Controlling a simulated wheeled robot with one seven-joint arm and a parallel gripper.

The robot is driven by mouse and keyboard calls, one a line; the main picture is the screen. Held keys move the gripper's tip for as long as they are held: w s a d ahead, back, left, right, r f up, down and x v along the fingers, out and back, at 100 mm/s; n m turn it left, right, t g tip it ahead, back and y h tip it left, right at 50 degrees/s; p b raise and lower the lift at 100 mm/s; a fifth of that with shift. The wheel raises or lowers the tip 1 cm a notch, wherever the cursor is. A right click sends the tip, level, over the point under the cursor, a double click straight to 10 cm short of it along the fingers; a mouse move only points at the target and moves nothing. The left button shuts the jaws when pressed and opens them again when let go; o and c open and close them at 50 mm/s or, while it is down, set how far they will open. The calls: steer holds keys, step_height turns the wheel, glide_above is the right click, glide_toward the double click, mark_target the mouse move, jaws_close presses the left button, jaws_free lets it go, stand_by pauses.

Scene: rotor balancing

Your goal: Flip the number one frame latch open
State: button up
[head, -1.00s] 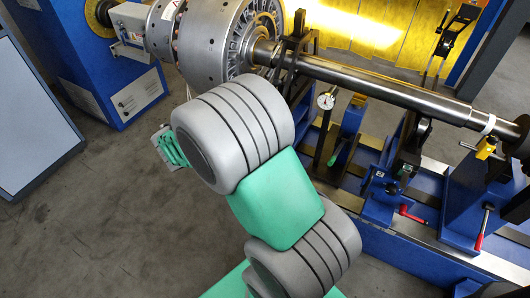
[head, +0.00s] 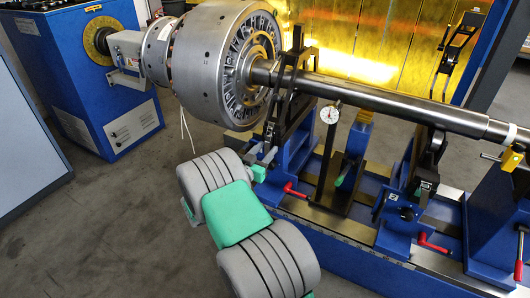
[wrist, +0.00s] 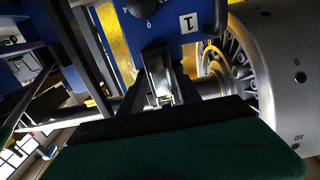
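The number one frame (head: 291,95) is a black upright on a blue base, just right of the rotor in the head view. In the wrist view, a blue plate carries a white "1" label (wrist: 189,22). A bright metal piece, perhaps the latch (wrist: 160,77), lies below that plate. My gripper (head: 264,157) is close beside the frame, low and to its left in the head view, mostly behind my arm. A green finger with a dark edge (wrist: 175,128) fills the lower wrist view. Contact and finger gap are unclear.
The silver rotor (head: 222,70) and its shaft (head: 390,100) run above the blue machine bed. A dial gauge (head: 330,115) and a second support (head: 420,180) stand to the right. Red handles (head: 293,189) stick out low. The grey floor at left is open.

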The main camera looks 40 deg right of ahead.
jaws_close()
stand_by(0.4)
stand_by(1.0)
